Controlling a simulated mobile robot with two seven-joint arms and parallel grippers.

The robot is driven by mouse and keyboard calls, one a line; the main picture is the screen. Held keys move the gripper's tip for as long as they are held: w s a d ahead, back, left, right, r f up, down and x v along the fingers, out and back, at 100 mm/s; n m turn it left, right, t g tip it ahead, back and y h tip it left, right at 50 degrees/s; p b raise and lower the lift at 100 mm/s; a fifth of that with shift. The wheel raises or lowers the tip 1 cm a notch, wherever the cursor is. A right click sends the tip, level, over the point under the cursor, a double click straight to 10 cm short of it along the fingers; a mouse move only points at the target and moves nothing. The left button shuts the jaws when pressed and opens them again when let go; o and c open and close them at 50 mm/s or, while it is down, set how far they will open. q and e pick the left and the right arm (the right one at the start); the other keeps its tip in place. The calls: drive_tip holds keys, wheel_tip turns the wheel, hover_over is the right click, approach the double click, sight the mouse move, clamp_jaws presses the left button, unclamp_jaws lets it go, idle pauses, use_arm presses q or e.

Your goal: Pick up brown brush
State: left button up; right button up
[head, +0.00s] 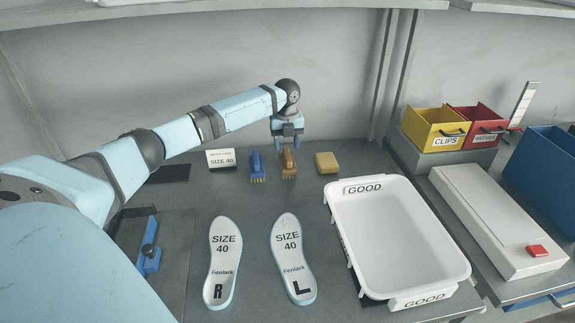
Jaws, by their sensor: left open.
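The brown brush (288,165) stands on the dark table near the back, between a blue brush (257,168) and a yellow-tan block (327,163). My left gripper (287,145) is open and points down just above the brown brush, its fingers at or near the top of the handle. I cannot tell whether the fingers touch it. My right gripper is not in view.
A white size card (221,158) stands left of the brushes. Two insoles (224,262) (292,259) lie in front. A white bin (398,235) labelled GOOD is at right. Yellow (436,128) and red (477,125) boxes stand further right.

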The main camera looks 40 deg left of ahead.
sight(287, 154)
use_arm(q)
wheel_tip(287, 154, down, 5)
drive_tip(key=shift+w+b, duration=0.15)
drive_tip(key=shift+b, duration=0.2)
drive_tip(key=shift+r, duration=0.1)
clamp_jaws()
